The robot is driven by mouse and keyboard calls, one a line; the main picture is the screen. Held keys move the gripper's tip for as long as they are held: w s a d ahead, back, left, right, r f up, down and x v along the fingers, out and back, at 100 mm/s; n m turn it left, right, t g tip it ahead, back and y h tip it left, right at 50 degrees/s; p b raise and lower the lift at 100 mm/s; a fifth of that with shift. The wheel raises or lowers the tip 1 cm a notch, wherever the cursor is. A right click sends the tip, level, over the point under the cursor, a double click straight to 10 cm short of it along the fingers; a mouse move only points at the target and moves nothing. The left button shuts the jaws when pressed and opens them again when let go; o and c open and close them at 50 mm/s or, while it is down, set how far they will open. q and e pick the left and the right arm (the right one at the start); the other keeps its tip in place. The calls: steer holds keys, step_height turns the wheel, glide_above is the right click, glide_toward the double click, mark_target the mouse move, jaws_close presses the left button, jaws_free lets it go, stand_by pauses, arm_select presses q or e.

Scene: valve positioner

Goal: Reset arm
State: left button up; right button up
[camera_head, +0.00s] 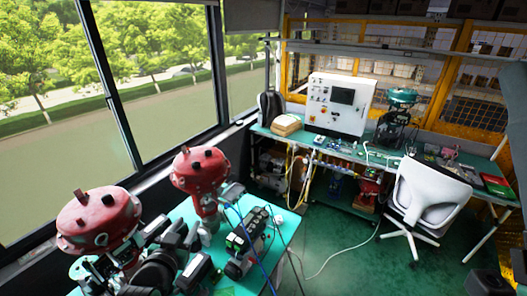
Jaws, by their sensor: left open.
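Two red valve actuators stand on the turquoise table at the lower left. One red actuator (100,216) is at the front, and a second red actuator (199,168) is farther back. My left gripper (196,254) is dark, with its jaws apart, low over the table between the front actuator and a grey-black positioner device (246,243). I see nothing between its jaws. The dark arm and valve parts overlap here, so contact cannot be told. My right gripper is not in view.
Blue and dark cables run beside the device. A turquoise workbench (345,150) at the back holds a white control cabinet (338,104). A white chair (428,193) stands at the right. The green floor (340,240) between is mostly clear, with one white cable. Windows line the left.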

arm_select(q)
steer(key=s+d+r+t, duration=0.1)
steer(key=s+r+t, duration=0.2)
steer(key=r, duration=0.7)
steer(key=s+d+r+t+h, duration=0.1)
steer(key=s+d+r+t, duration=0.1)
steer(key=r, duration=0.8)
steer(key=s+d+r+t, duration=0.1)
steer(key=s+r+t, duration=0.2)
steer(key=r, duration=0.7)
steer(key=s+r+n+t+h, duration=0.1)
steer(key=s+r+t, duration=0.4)
steer(key=s+r, duration=0.7)
steer(key=shift+s+r+p, duration=0.25)
steer(key=shift+s+p, duration=0.2)
steer(key=shift+s, duration=0.8)
steer(key=shift+a, duration=0.1)
